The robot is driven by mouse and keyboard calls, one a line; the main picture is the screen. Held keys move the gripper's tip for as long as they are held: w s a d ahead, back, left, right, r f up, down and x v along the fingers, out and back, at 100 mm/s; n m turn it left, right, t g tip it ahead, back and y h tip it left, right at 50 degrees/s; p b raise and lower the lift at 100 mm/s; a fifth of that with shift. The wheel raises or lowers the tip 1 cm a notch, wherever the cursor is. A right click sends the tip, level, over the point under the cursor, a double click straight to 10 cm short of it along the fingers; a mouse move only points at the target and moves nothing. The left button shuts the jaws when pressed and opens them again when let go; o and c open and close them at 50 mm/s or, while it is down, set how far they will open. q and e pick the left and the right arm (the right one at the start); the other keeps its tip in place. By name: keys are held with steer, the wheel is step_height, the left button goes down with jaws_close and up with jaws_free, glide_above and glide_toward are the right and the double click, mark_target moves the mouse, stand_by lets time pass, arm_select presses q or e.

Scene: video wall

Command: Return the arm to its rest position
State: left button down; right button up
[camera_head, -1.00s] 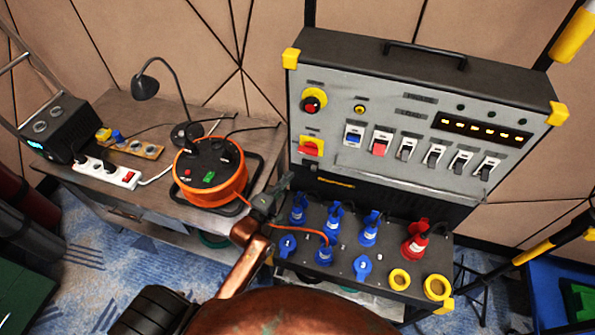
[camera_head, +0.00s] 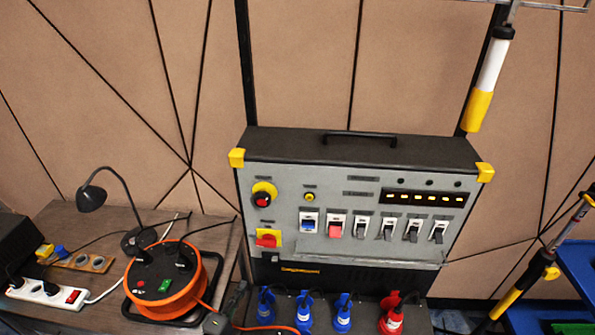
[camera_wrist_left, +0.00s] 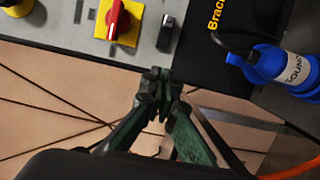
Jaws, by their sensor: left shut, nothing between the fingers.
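My left gripper (camera_head: 238,294) is at the lower edge of the head view, between the orange cable reel and the lower left corner of the power distribution box (camera_head: 350,185). My right gripper is in neither view.
The orange cable reel (camera_head: 166,283) stands on the wooden table (camera_head: 60,222) beside a desk lamp (camera_head: 92,198) and a white power strip (camera_head: 45,293). Blue plugs (camera_head: 304,312) and a red plug (camera_head: 392,318) stand below the box panel. A blue bin (camera_head: 540,318) is at the lower right.

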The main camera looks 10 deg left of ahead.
arm_select(q)
steer(key=s+f+m+g, duration=0.7)
steer(key=s+f+m, duration=0.2)
steer(key=s+f, duration=0.1)
steer(key=s+a+f+m+g+y, duration=0.15)
steer(key=s+m+g, duration=0.25)
steer(key=s, duration=0.5)
steer(key=s+a+f+m+g+y, duration=0.15)
steer(key=s+m+g, duration=0.25)
steer(key=s, duration=0.6)
step_height(320, 180, down, 30)
steer(key=s+d+g+h, duration=0.1)
steer(key=s, duration=0.2)
steer(key=s+f+m+g, duration=0.1)
steer(key=s+f, duration=1.5)
steer(key=s, duration=0.2)
steer(key=shift+s+f, duration=0.3)
steer(key=shift+s, duration=0.1)
steer(key=shift+d, duration=0.1)
